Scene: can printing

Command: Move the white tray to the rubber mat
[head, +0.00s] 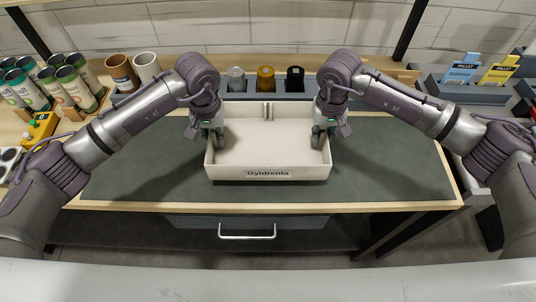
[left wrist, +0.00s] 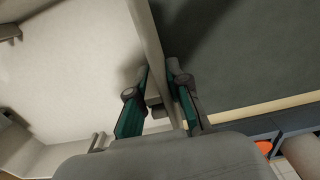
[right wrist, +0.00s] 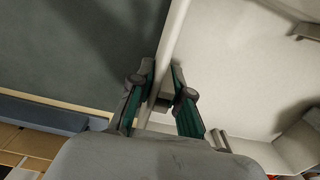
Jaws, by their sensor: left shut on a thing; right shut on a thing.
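The white tray (head: 268,175), labelled "Gyldrenta" on its front wall, is over the dark rubber mat (head: 390,180) on the table; I cannot tell if it touches the mat. It looks empty and level. My left gripper (head: 212,135) is shut on the tray's left wall, with one finger on each side of the wall (left wrist: 150,40) in the left wrist view. My right gripper (head: 325,133) is shut on the right wall, which shows between its fingers (right wrist: 163,95) in the right wrist view.
Three small jars (head: 265,79) stand in a grey rack behind the tray. Cans (head: 75,85) and two cups (head: 134,70) stand at the back left. Pallet cards (head: 480,72) stand in a bin at the back right. The mat is clear on both sides of the tray.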

